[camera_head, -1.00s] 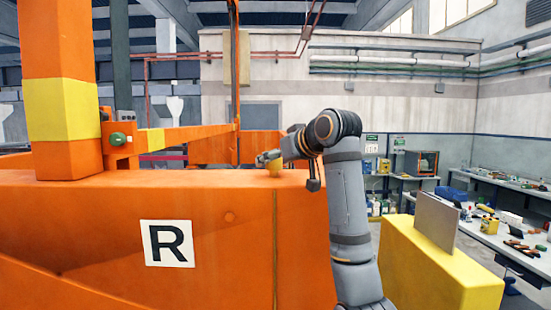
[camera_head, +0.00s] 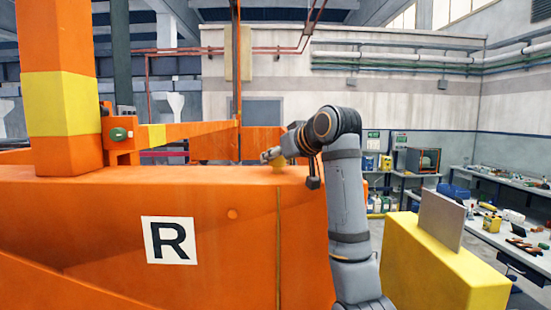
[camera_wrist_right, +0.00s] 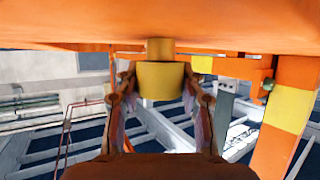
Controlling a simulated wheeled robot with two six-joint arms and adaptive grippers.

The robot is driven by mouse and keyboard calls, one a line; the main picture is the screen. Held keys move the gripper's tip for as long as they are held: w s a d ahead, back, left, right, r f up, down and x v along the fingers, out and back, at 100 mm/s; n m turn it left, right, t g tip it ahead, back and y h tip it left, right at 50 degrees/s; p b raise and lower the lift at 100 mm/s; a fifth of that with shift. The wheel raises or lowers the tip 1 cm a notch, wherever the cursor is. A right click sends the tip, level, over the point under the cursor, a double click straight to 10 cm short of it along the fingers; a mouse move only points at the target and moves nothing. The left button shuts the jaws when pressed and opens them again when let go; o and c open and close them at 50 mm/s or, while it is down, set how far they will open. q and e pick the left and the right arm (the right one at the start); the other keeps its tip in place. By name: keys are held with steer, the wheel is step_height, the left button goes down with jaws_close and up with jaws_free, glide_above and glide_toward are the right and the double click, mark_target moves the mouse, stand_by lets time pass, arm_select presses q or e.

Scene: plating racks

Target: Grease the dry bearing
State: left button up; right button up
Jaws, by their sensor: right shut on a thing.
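My right gripper (camera_head: 268,156) is over the top of the large orange housing (camera_head: 100,225) marked R. It is shut on a yellow-brown cup (camera_head: 277,168), which stands on the housing's top. In the right wrist view, which is upside down, the gripper's (camera_wrist_right: 159,88) fingers lie on both sides of the cup (camera_wrist_right: 160,80). A narrower neck joins the cup to the orange surface. A green round piece (camera_head: 118,134) sits in an orange bracket at the left. No bearing can be told apart for certain. My left gripper is out of view.
An orange post with a yellow band (camera_head: 62,105) rises at the left, and a horizontal orange arm (camera_head: 185,132) runs behind the housing. A yellow block with an upright grey panel (camera_head: 441,220) stands right of my arm. Benches with tools (camera_head: 510,225) are farther right.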

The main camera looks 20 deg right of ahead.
steer(key=m+h, duration=0.2)
steer(key=h, duration=0.1)
steer(key=shift+m+b, duration=0.4)
steer(key=shift+m+h, duration=1.2)
steer(key=shift+h, duration=0.4)
steer(key=shift+d+m, duration=0.1)
steer(key=shift+m, duration=0.2)
steer(key=shift+f, duration=0.1)
steer(key=o, duration=0.9)
steer(key=shift+s, duration=0.1)
steer(key=shift+o, duration=1.2)
steer(key=shift+s, duration=0.15)
steer(key=shift+o, duration=0.2)
steer(key=shift+s+r+h, duration=0.15)
steer(key=shift+r+h, duration=0.1)
steer(key=shift+h, duration=0.05)
